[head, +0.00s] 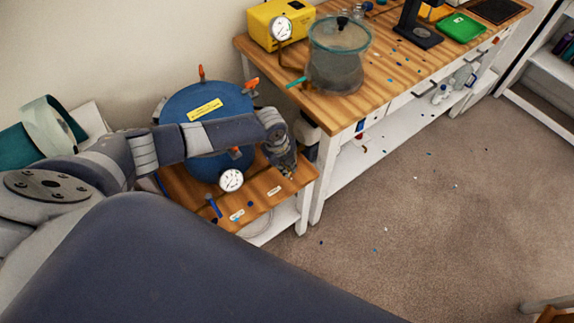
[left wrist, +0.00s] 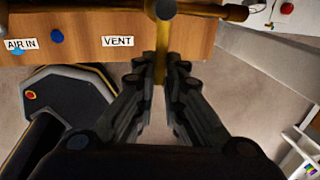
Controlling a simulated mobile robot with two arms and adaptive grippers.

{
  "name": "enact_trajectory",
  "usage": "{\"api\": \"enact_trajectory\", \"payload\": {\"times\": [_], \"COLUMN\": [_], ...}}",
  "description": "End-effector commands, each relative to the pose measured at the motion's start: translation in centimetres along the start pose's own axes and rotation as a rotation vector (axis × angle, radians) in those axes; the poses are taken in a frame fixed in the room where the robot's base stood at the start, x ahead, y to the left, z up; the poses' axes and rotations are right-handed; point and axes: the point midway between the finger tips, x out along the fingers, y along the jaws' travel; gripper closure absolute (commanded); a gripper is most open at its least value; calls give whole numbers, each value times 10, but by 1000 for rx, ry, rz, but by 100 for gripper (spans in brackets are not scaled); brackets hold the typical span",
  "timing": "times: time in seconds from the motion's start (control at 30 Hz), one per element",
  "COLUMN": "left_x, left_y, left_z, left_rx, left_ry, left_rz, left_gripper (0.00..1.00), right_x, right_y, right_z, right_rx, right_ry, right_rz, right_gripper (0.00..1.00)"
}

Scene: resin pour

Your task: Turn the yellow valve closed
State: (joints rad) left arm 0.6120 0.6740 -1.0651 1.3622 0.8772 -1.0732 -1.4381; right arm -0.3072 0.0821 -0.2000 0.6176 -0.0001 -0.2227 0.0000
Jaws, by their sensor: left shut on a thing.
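The yellow valve handle (left wrist: 160,68) shows in the left wrist view as a narrow yellow lever, pointing down the picture from a brass pipe (left wrist: 110,14). A round grey cap sits at its upper end. My left gripper (left wrist: 166,66) is shut on the lever, one finger on each side of it. In the head view my left gripper (head: 288,167) is beside the blue pressure pot (head: 207,103), over the right side of the small wooden table. The lever itself is hidden or too small to tell there. My right gripper is in neither view.
The small table (head: 262,212) bears a VENT label (left wrist: 117,41) and an AIR IN label (left wrist: 21,44). A dial gauge (head: 231,180) is at the pot's front. A long workbench (head: 383,83) with a clear chamber (head: 336,65) stands right. The carpet (head: 440,200) is mostly open.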

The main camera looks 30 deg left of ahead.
Motion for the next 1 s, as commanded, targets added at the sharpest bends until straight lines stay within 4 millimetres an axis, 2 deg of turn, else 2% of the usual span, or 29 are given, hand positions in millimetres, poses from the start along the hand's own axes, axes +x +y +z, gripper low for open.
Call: {"api": "enact_trajectory", "payload": {"times": [0.07, 0.1, 0.2, 0.53, 0.67, 0.77, 1.0], "left_x": [0, 0, 0, -1, -8, -21, -68], "left_y": [0, 0, 0, 0, 0, 0, 0], "left_z": [-1, -1, -1, 0, 0, 1, 1], "left_rx": [4, 4, 4, 2, 2, 3, 3], "left_ry": [1, 1, 0, 0, -1, -1, -3], "left_rz": [1, 1, 1, 1, -1, -2, -2], "left_gripper": [100, 88, 69, 69, 69, 69, 69], "right_x": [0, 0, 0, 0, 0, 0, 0], "right_y": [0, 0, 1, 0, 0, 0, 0], "right_z": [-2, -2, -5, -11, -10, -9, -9], "right_rx": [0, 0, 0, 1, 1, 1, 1], "right_ry": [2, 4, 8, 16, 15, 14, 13], "right_rz": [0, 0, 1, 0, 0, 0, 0], "right_gripper": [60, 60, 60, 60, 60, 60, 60]}}
